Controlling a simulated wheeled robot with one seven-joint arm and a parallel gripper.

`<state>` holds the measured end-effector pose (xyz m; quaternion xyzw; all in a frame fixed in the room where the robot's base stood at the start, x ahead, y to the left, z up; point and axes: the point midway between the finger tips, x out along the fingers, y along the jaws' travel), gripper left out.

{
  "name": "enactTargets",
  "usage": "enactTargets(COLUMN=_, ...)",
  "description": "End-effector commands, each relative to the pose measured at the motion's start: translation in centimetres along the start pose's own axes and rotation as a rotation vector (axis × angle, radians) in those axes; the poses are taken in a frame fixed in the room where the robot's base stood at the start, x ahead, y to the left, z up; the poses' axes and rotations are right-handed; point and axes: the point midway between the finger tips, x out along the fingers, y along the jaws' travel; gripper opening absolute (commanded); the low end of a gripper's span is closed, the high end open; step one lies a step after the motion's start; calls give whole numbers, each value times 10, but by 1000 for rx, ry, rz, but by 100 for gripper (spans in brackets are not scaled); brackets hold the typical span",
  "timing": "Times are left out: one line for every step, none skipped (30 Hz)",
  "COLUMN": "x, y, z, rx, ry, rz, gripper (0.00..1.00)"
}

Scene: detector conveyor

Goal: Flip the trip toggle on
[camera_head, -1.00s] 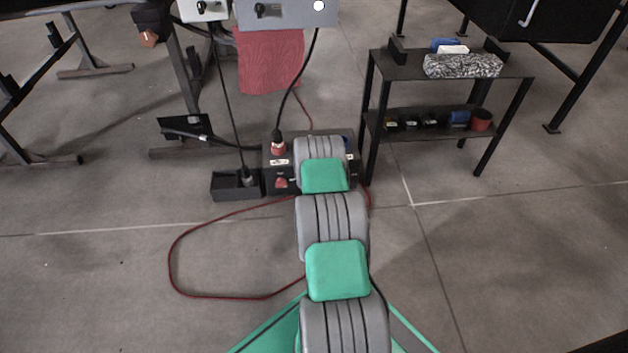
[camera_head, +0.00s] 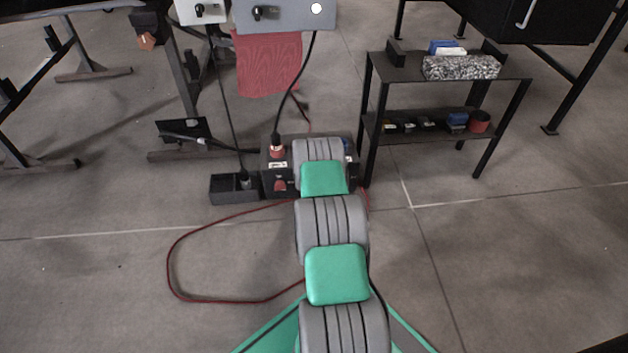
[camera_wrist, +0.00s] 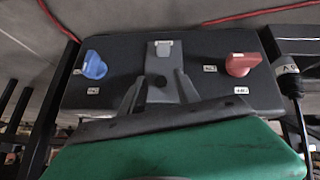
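A dark control box (camera_head: 268,180) stands on the floor behind my arm. It fills the wrist view (camera_wrist: 120,58), with a blue knob (camera_wrist: 94,66) on its left and a red knob (camera_wrist: 242,64) on its right. Between them is a grey plate (camera_wrist: 163,56) with a pale label. A small dark round part, which looks like the trip toggle (camera_wrist: 159,82), shows low on this plate. My gripper (camera_wrist: 160,92) has its two dark fingers apart, one on each side of this part. I cannot tell whether they touch it. In the head view my arm hides the gripper.
A black plug and cable (camera_wrist: 289,78) stand at the box's right edge in the wrist view. A red cable (camera_head: 172,262) loops over the floor. A black shelf (camera_head: 408,70) stands to the right.

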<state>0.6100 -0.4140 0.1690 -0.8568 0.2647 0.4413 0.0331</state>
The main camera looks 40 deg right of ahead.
Motion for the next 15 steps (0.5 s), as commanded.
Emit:
enactTargets(x=0, y=0, z=-1, rx=0, ry=1, rz=0, gripper=38)
enactTargets(x=0, y=0, z=-1, rx=0, ry=1, rz=-1, gripper=38)
enactTargets(x=0, y=0, z=-1, rx=0, ry=2, rz=-1, gripper=38)
enactTargets(x=-1, y=0, z=-1, rx=0, ry=2, rz=-1, gripper=38)
enactTargets(x=-3, y=0, z=-2, rx=0, ry=2, rz=-1, gripper=38)
enactTargets(x=-7, y=0, z=-2, rx=0, ry=2, rz=-1, gripper=38)
enactTargets(x=-11, y=0, z=-3, rx=0, ry=2, rz=-1, gripper=38)
enactTargets(x=-17, y=0, z=-5, rx=-1, ry=2, rz=-1, gripper=38)
enactTargets(x=-25, y=1, z=-5, rx=-1, ry=1, rz=-1, gripper=38)
enactTargets(x=-32, y=1, z=-6, rx=-1, ry=2, rz=-1, gripper=38)
enactTargets(x=-39, y=1, z=-5, rx=-1, ry=1, rz=-1, gripper=38)
enactTargets(x=-48, y=1, z=-5, rx=-1, ry=1, rz=-1, gripper=38)
enactTargets(x=-54, y=1, z=-5, rx=-1, ry=2, rz=-1, gripper=38)
enactTargets(x=-60, y=1, z=-4, rx=-1, ry=0, rz=-1, gripper=38)
enactTargets(x=-66, y=1, z=-4, rx=-1, ry=1, rz=-1, gripper=38)
